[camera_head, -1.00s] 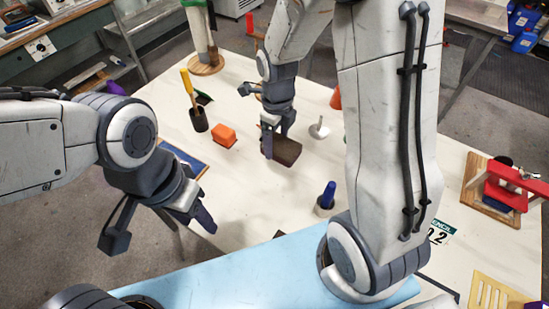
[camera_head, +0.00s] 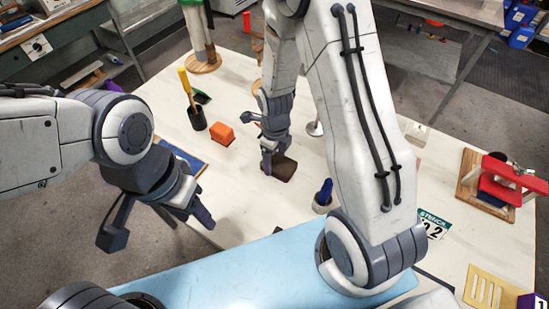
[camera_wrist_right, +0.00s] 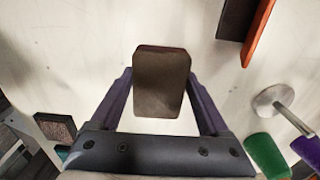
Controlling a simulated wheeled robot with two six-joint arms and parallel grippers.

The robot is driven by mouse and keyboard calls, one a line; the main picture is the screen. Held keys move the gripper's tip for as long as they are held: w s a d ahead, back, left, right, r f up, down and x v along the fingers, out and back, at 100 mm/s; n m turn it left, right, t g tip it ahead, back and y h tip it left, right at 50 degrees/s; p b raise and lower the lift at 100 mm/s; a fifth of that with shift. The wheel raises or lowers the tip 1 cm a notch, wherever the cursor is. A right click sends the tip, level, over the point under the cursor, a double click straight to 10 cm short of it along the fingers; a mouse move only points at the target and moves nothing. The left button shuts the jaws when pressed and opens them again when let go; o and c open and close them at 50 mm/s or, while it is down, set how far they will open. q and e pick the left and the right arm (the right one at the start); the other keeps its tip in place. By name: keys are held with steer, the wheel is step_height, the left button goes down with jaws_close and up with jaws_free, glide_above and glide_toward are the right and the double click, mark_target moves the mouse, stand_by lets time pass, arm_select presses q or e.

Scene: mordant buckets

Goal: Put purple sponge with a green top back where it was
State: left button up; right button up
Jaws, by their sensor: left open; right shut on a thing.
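My right gripper (camera_head: 268,168) is shut on a dark brown block (camera_head: 284,169), low over the middle of the white table; I cannot tell whether it touches the tabletop. In the right wrist view the block (camera_wrist_right: 162,82) sits between the two fingers (camera_wrist_right: 160,108). No purple or green shows on its visible face, so I cannot tell whether it is the sponge. A small green-topped object (camera_head: 203,98) lies behind the dark cup, partly hidden. My left gripper (camera_head: 160,222) is open and empty off the table's left front edge.
An orange block (camera_head: 221,135) and a dark cup (camera_head: 196,119) with a yellow-handled tool stand left of the block. A blue peg (camera_head: 324,192) stands in front right. A red press on a wooden base (camera_head: 470,195) is at right. Bare table (camera_head: 240,190) lies front left.

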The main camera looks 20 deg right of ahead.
mark_target(275, 160)
steer(key=o, duration=1)
steer(key=shift+f, duration=0.1)
steer(key=shift+o, duration=0.2)
steer(key=shift+r, duration=0.2)
step_height(275, 160, up, 11)
steer(key=b, duration=0.1)
steer(key=s+a+r+n, duration=0.2)
steer(key=s+a+n, duration=0.2)
steer(key=n, duration=0.8)
steer(key=s+a+r+n, duration=0.3)
steer(key=s+n, duration=0.5)
steer(key=n, duration=0.4)
steer(key=s+a+r+n+y, duration=0.1)
steer(key=s+a+r+n, duration=0.1)
steer(key=s+a+n, duration=0.2)
steer(key=shift+s+a+r+n, duration=0.35)
steer(key=shift+s+n, duration=1.2)
steer(key=shift+n, duration=2.35)
steer(key=shift+f, duration=0.1)
